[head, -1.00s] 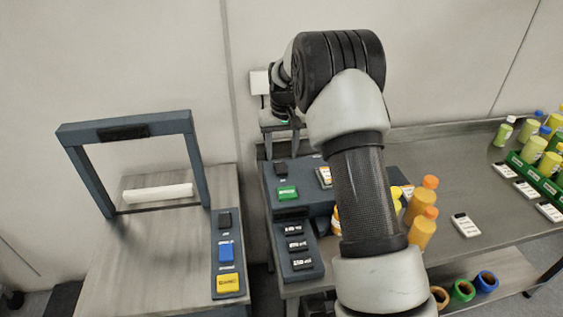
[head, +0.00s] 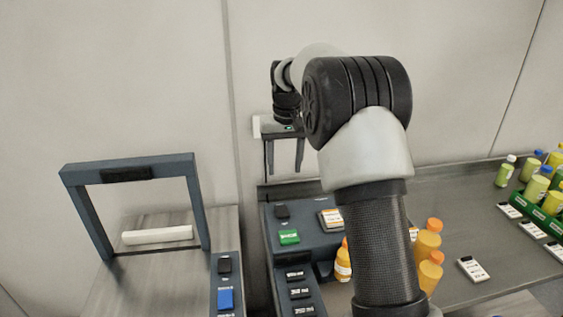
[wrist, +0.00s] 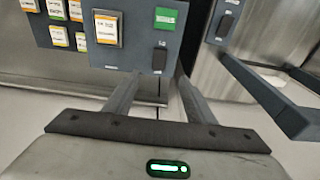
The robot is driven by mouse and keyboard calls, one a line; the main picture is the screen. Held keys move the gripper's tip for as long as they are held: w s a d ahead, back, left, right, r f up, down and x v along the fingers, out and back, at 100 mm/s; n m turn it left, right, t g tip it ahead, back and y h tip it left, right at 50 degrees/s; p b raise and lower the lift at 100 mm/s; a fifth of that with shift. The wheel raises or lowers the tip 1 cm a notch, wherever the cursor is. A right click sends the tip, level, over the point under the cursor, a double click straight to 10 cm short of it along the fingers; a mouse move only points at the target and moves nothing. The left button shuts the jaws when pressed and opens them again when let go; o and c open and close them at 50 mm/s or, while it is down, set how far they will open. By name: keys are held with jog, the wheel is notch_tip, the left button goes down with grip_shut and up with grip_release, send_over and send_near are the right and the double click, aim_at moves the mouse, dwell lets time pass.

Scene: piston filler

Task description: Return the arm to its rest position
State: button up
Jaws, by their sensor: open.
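My gripper (head: 284,172) is open and empty in the head view. It hangs in the air above the back of the dark control panel (head: 311,246), with its fingers pointing down. My arm reaches up in front of the bench and hides part of it. In the wrist view the two fingers of my gripper (wrist: 157,88) are apart with nothing between them. The panel's green button (wrist: 167,18) and an orange-and-white label card (wrist: 107,29) lie beyond the fingertips.
A grey frame (head: 127,172) with a white roller (head: 158,235) stands at left. Orange bottles (head: 429,240) stand right of my arm. A green crate (head: 541,205) of bottles and several white cards (head: 472,268) are at right. The wall behind is bare.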

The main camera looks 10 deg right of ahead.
jog(key=s+r+t, duration=0.2)
jog(key=s+r, duration=1)
jog(key=s, duration=0.6)
jog(key=s+f+t+p, duration=0.1)
jog(key=s+f+t, duration=0.1)
jog(key=s, duration=1.7)
jog(key=shift+f, duration=0.7)
